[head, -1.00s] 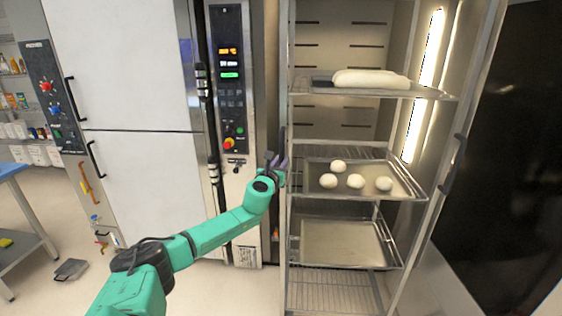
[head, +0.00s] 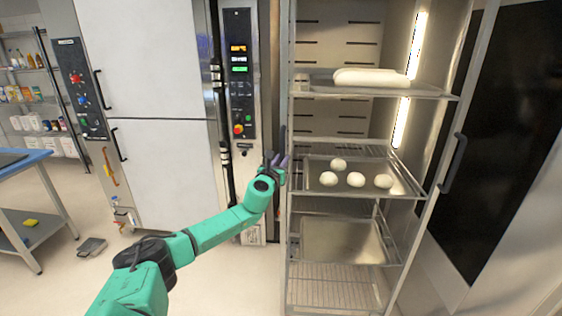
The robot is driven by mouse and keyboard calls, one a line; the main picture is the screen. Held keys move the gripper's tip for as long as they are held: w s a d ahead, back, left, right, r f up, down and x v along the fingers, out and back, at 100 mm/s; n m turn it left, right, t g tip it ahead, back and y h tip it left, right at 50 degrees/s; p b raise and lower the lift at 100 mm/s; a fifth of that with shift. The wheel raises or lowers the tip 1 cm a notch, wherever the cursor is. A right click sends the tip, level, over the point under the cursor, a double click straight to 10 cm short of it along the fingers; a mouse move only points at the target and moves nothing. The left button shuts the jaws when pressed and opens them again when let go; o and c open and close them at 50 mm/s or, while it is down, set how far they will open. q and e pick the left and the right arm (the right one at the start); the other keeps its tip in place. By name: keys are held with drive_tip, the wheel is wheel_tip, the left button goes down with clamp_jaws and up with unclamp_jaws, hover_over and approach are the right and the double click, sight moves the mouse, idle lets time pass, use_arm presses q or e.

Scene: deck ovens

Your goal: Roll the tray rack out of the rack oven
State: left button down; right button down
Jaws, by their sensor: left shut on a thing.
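The tray rack (head: 291,250) is a tall metal frame with shelves at the right of the head view. Its upper tray (head: 430,93) bears long pale loaves, the middle tray (head: 403,182) several round dough balls, and the lower tray (head: 340,240) looks empty. The oven's lit interior (head: 335,50) shows behind the rack. My left gripper (head: 277,165) is shut on the rack's left upright, at about the middle tray's height; its fingertips are partly hidden by the hand. My right gripper is not in view.
The oven control panel (head: 239,75) and a closed white oven front (head: 150,60) stand to the left. The open dark-glass oven door (head: 510,130) is at the right. A blue-topped table (head: 25,160) stands far left. The floor (head: 215,290) in front is clear.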

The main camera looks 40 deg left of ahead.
use_arm(q)
drive_tip(key=shift+r, duration=0.4)
